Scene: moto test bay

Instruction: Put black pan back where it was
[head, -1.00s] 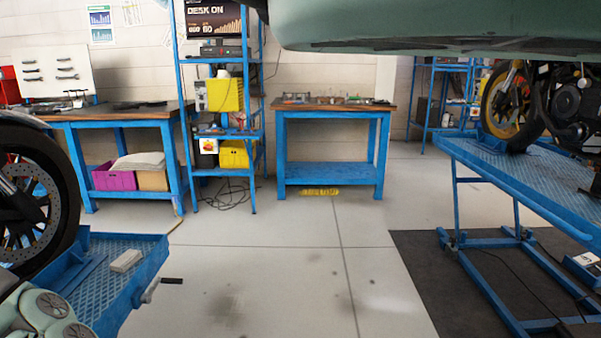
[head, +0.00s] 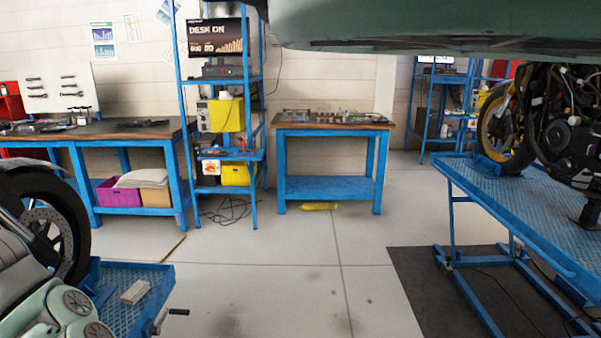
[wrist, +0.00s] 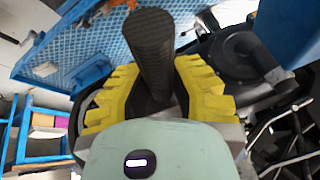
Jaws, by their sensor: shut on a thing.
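My gripper (wrist: 158,85) has blocky yellow fingers, shown in the wrist view. It is shut around a black, ribbed, round bar-like thing (wrist: 150,45) that stands up between the fingers. I cannot tell whether this is the black pan or part of one, as its lower end is hidden behind the fingers and my wrist. No clear whole pan shows in either view. The fingers do not show in the head view.
A blue lift platform (head: 118,318) with a white block (head: 135,292) and a motorcycle wheel is close at left. A second lift (head: 515,200) bears a motorcycle at right. A left bench (head: 100,130), blue shelf and middle bench (head: 330,124) stand behind.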

